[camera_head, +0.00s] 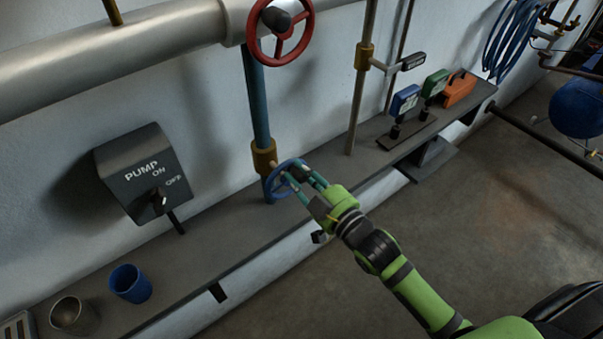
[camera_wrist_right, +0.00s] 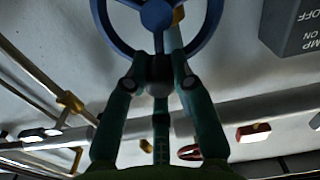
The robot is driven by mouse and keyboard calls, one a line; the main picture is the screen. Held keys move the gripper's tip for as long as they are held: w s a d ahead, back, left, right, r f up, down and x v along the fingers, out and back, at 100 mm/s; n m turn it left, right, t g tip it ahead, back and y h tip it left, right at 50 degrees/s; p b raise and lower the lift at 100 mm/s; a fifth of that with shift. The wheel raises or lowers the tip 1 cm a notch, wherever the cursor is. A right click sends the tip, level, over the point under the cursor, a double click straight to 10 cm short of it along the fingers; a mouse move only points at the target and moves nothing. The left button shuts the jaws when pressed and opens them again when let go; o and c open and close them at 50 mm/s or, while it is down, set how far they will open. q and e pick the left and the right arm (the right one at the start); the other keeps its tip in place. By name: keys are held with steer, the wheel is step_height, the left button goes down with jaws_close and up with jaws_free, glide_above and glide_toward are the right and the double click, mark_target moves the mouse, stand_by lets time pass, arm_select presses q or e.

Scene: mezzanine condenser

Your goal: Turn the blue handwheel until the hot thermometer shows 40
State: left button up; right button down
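The blue handwheel (camera_head: 271,188) sits low on the vertical blue pipe, below a brass fitting. It also fills the top of the right wrist view (camera_wrist_right: 157,14), with its hub and part of its rim showing. My right gripper (camera_head: 296,177) is at the right side of the handwheel, with its green fingers reaching to the rim. In the right wrist view the fingertips (camera_wrist_right: 157,65) are at the rim, on either side of a spoke. Whether they press on it cannot be told. No thermometer with a readable scale shows. My left gripper is not in view.
A red handwheel (camera_head: 281,32) sits above on the large pipe. A grey pump switch box (camera_head: 142,172) is on the wall at left. A blue cup (camera_head: 130,284) and a metal cup (camera_head: 73,316) stand on the ledge. Blue (camera_head: 405,99), green (camera_head: 434,83) and orange (camera_head: 459,89) items stand at right.

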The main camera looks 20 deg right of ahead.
steer(key=shift+w+d+r+m+p, duration=0.15)
steer(key=shift+d+m+p, duration=0.2)
steer(key=shift+m+p, duration=0.5)
steer(key=shift+w+d+m, duration=0.1)
steer(key=shift+d+m, duration=0.1)
steer(key=shift+m, duration=0.45)
steer(key=c, duration=1)
jaws_free()
steer(key=shift+f, duration=0.2)
steer(key=shift+c, duration=0.2)
steer(key=shift+f, duration=0.1)
steer(key=v, duration=1.2)
